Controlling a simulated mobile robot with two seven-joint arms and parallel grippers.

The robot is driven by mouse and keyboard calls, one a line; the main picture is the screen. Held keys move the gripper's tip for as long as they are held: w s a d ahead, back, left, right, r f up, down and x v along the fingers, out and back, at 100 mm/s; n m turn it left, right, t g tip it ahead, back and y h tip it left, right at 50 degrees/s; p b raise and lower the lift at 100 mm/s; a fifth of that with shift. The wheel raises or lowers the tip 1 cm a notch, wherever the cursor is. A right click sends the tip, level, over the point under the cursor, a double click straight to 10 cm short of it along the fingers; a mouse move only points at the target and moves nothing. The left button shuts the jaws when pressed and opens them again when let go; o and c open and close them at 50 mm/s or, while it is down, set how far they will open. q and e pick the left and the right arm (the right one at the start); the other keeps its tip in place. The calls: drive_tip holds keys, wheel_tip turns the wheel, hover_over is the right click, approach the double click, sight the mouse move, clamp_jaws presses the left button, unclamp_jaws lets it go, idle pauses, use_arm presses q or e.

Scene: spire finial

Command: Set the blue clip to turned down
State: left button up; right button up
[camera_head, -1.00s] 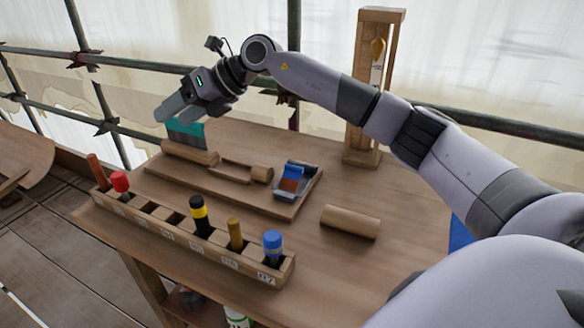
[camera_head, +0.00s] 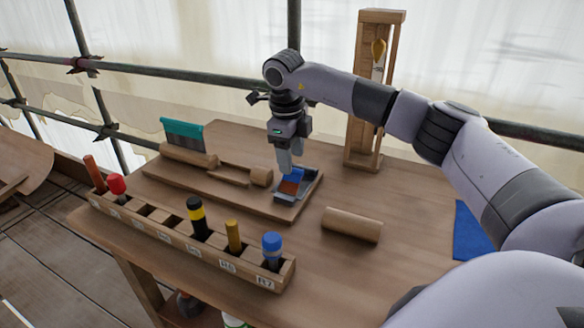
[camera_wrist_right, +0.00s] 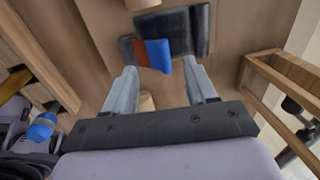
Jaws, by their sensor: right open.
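The blue clip (camera_head: 294,176) sits in a dark metal fitting at the right end of a wooden board (camera_head: 225,192). A red-brown strip (camera_head: 289,188) lies beside its blue part. In the right wrist view the blue clip (camera_wrist_right: 158,56) is ahead of the fingertips, with the red-brown strip along its left side, over the dark plate (camera_wrist_right: 187,30). Its exact tilt is hard to tell. My right gripper (camera_head: 290,166) points down just above the clip. In the wrist view its fingers (camera_wrist_right: 163,80) are spread and empty. My left gripper is not in view.
A wooden rack (camera_head: 185,241) with several coloured tools stands along the near left edge. A loose wooden cylinder (camera_head: 351,225) lies right of the board. A tall wooden frame (camera_head: 362,165) stands behind. A teal-backed brush (camera_head: 183,134) is at the board's far left.

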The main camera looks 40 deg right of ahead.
sight(292, 176)
drive_tip(key=shift+w+d+f, duration=0.1)
drive_tip(key=shift+d+f, duration=0.05)
drive_tip(key=shift+f, duration=0.9)
drive_tip(key=shift+w+d+f, duration=0.1)
drive_tip(key=shift+f, duration=0.9)
drive_tip(key=shift+s, duration=0.1)
clamp_jaws()
